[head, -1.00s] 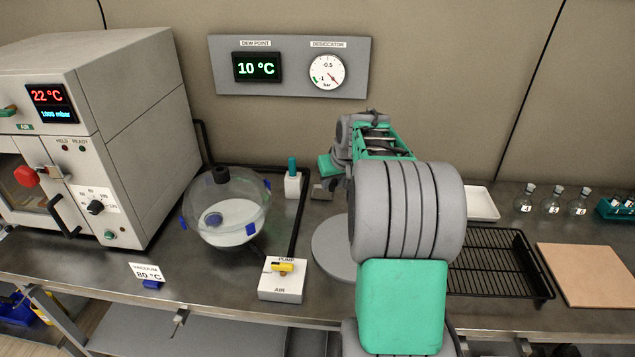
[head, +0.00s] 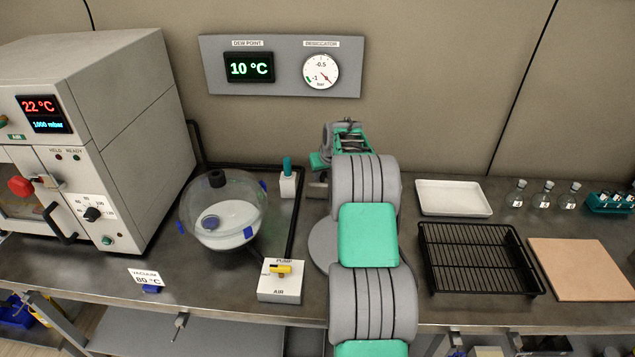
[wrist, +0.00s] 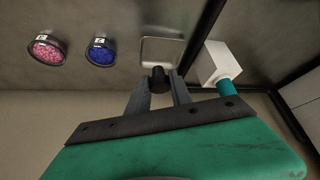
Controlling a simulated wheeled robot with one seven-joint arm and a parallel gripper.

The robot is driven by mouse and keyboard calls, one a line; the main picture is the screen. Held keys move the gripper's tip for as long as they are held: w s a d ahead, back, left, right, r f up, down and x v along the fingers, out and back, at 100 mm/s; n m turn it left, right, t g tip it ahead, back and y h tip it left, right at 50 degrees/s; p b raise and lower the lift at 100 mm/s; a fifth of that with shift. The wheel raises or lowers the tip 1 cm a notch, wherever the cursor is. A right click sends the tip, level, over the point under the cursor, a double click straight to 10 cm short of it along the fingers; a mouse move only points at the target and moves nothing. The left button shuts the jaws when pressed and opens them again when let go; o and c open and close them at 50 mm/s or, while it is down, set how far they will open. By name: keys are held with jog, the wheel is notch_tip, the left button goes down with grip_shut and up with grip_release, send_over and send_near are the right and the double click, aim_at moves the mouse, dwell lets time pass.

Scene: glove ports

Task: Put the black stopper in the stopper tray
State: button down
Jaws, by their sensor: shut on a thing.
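The black stopper (wrist: 158,82) is held between the two fingers of my gripper (wrist: 158,88) in the wrist view. A small square grey tray (wrist: 162,50), which looks like the stopper tray, lies just beyond the fingertips. The stopper overlaps the tray's near edge in the picture; I cannot tell its height above it. In the head view the tray (head: 317,190) shows partly, left of my arm. My fingers and the stopper cannot be made out there.
A white block with a teal peg (wrist: 222,68) stands close right of the tray; it also shows in the head view (head: 288,184). Pink (wrist: 47,48) and blue (wrist: 100,51) jars stand left. The glass desiccator (head: 222,215), wire rack (head: 478,258) and white tray (head: 453,198) are farther off.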

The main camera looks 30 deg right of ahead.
aim_at(316, 189)
jog(key=w+f, duration=0.3)
jog(key=shift+f+p, duration=0.1)
jog(key=shift+p, duration=0.25)
notch_tip(316, 189, down, 3)
jog(key=shift+s+r+p, duration=0.1)
jog(key=shift+r+p, duration=0.1)
jog(key=shift+p, duration=0.5)
jog(key=shift+f+b, duration=0.35)
jog(key=shift+f, duration=0.05)
jog(key=c, duration=1.4)
grip_release()
jog(key=shift+c, duration=0.2)
jog(key=shift+r, duration=0.1)
